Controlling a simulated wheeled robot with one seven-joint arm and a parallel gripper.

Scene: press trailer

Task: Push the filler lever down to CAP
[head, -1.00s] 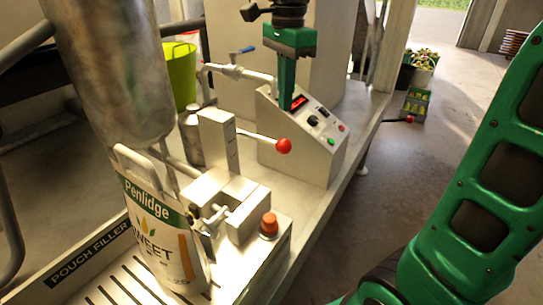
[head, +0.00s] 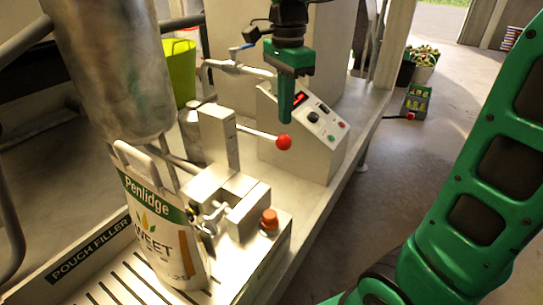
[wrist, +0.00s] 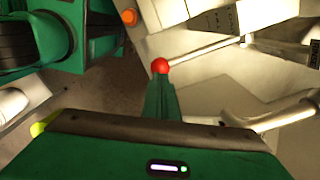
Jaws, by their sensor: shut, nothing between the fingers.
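The filler lever is a thin metal rod with a red ball knob (head: 283,143), sticking out to the right from the upright block of the pouch filler (head: 217,140). My gripper (head: 286,121) is shut and empty, pointing down. In the head view its fingertips appear just above the red knob; a small gap shows between them. In the wrist view the red knob (wrist: 160,66) sits right at the end of my fingers (wrist: 160,85); contact cannot be told. A white pouch marked Penlidge (head: 160,225) stands under the metal hopper. Any CAP marking is not readable.
A control box (head: 305,135) with a red display and buttons stands behind the lever. An orange-red button (head: 269,219) is on the filler's base. A metal hopper (head: 110,70) hangs at left. A green bucket (head: 180,70) stands behind.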

